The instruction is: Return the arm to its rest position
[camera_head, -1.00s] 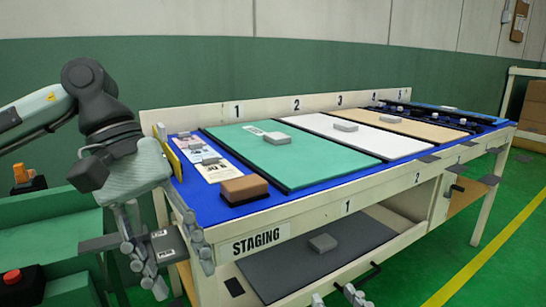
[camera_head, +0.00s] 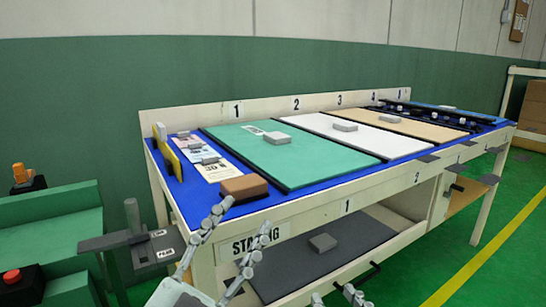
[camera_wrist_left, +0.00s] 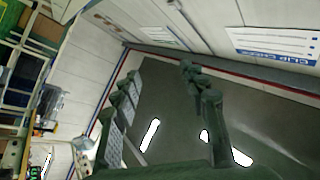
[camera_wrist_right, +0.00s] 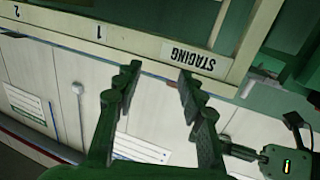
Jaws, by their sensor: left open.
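My left gripper (camera_head: 248,218) is at the lower middle of the head view, in front of the workbench's near left corner. Its fingers point up and stand apart, with nothing between them. In the left wrist view the same fingers (camera_wrist_left: 160,75) are spread over a distant floor and wall. My right gripper (camera_head: 333,294) shows only its fingertips at the bottom edge of the head view. In the right wrist view its fingers (camera_wrist_right: 158,70) are apart and empty, near the bench frame with the STAGING label (camera_wrist_right: 188,57).
The workbench carries a green panel (camera_head: 300,160), a white panel (camera_head: 365,142), a tan panel (camera_head: 425,129) and a brown block (camera_head: 244,187). A grey lower shelf (camera_head: 290,265) holds a small grey block (camera_head: 322,242). A green stand with a red button (camera_head: 12,276) is at left.

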